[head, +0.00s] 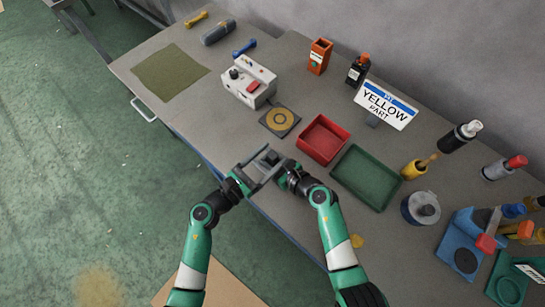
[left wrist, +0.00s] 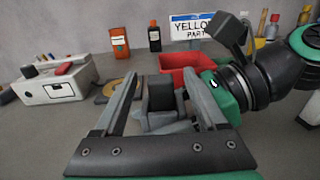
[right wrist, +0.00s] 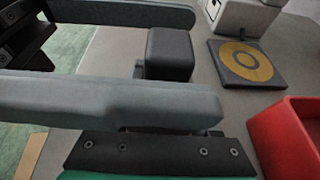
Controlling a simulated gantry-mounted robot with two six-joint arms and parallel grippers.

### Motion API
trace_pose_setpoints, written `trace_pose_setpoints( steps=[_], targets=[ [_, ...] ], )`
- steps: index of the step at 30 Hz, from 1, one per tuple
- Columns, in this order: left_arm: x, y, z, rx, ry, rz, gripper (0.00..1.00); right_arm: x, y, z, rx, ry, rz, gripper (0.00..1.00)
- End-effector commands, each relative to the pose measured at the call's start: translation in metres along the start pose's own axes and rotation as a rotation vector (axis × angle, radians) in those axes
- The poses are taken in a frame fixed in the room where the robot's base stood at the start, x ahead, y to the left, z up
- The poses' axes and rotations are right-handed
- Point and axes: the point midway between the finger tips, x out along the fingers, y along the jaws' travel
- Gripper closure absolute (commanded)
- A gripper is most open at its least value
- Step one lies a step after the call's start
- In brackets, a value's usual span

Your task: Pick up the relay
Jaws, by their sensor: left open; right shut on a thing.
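The relay looks like a small dark grey block (head: 271,156) near the front edge of the table, in the middle of the head view. It also shows between the fingers in the left wrist view (left wrist: 160,92) and the right wrist view (right wrist: 169,52). My right gripper (head: 274,166) comes in from the right and is shut on the block. My left gripper (head: 266,161) comes in from the left; its open fingers stand on both sides of the block, with gaps visible in the left wrist view. The fingers hide the block's lower part.
A dark square pad with a yellow ring (head: 280,119) lies behind the grippers. A red tray (head: 323,139) and a green tray (head: 366,178) lie to the right. A white control box (head: 249,82) and a "YELLOW PART" sign (head: 386,105) stand farther back.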

Motion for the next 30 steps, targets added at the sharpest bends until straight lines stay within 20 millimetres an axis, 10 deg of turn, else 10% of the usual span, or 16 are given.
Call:
trace_pose_setpoints(
  steps=[9,22,30],
  targets=[
    [0.0121,-0.0002,-0.0002,0.000,0.001,0.001,0.26,0.0000,-0.0002,-0.0003,0.000,0.000,-0.001,1.00],
    [0.0118,-0.0002,-0.0001,0.000,0.001,0.001,1.00,0.0000,-0.0001,-0.0003,0.000,0.000,0.000,1.00],
    [0.0119,-0.0002,0.0002,0.000,0.000,0.001,1.00,0.0000,-0.0001,-0.0002,0.000,0.000,0.000,1.00]
  ],
)
